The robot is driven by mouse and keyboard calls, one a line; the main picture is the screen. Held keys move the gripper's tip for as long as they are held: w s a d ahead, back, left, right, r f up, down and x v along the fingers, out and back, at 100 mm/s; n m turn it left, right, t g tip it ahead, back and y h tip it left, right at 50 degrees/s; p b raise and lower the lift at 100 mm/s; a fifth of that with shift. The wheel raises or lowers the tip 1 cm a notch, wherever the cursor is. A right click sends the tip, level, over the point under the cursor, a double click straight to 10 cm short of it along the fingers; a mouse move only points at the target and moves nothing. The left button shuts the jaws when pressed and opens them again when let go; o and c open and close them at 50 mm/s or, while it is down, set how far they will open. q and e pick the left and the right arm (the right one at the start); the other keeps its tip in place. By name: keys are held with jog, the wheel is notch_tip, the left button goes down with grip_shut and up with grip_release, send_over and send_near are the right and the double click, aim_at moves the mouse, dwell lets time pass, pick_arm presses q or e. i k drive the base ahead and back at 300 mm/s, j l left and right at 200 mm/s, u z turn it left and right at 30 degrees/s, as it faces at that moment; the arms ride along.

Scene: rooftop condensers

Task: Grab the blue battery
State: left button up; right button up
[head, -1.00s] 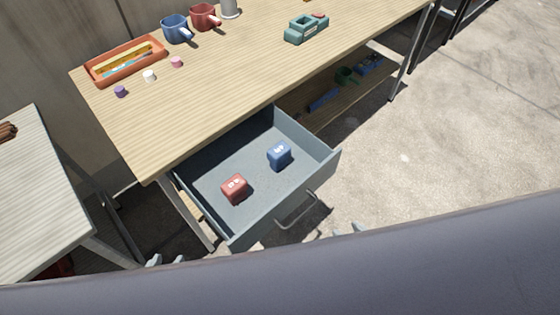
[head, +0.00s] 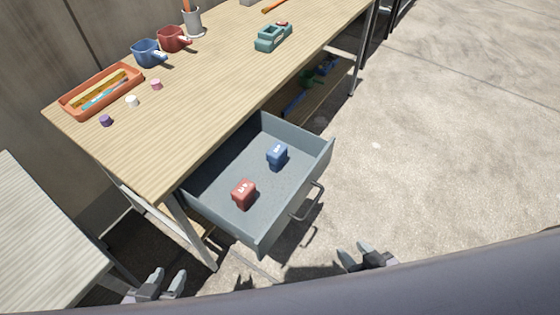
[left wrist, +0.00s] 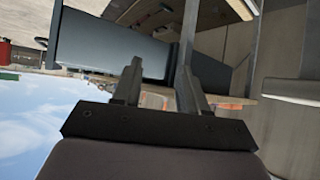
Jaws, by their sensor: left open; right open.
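The blue battery (head: 277,155) sits in the open grey drawer (head: 228,172), toward its back right. A red battery (head: 243,193) sits in the same drawer, nearer the front left. My left gripper (head: 160,284) is open and empty, low at the left, outside and below the drawer. Its two fingers (left wrist: 158,84) also show apart in the left wrist view, with the drawer's outside (left wrist: 112,45) beyond them. My right gripper (head: 358,254) is open and empty, to the right of the drawer and apart from its handle (head: 308,203).
The wooden workbench (head: 205,95) stands above the drawer. It carries an orange tray (head: 100,91), a blue mug (head: 148,53), a red mug (head: 174,39), small caps and a teal device (head: 273,37). A pale table (head: 40,240) stands at left. The floor at right is clear.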

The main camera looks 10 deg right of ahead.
aim_at(275, 155)
jog(key=i+j+z, duration=0.1)
jog(key=z, duration=0.2)
jog(key=i+j+z, duration=0.1)
jog(key=z, duration=0.25)
jog(key=i+l, duration=0.15)
jog(key=i, duration=0.15)
jog(key=z, duration=0.05)
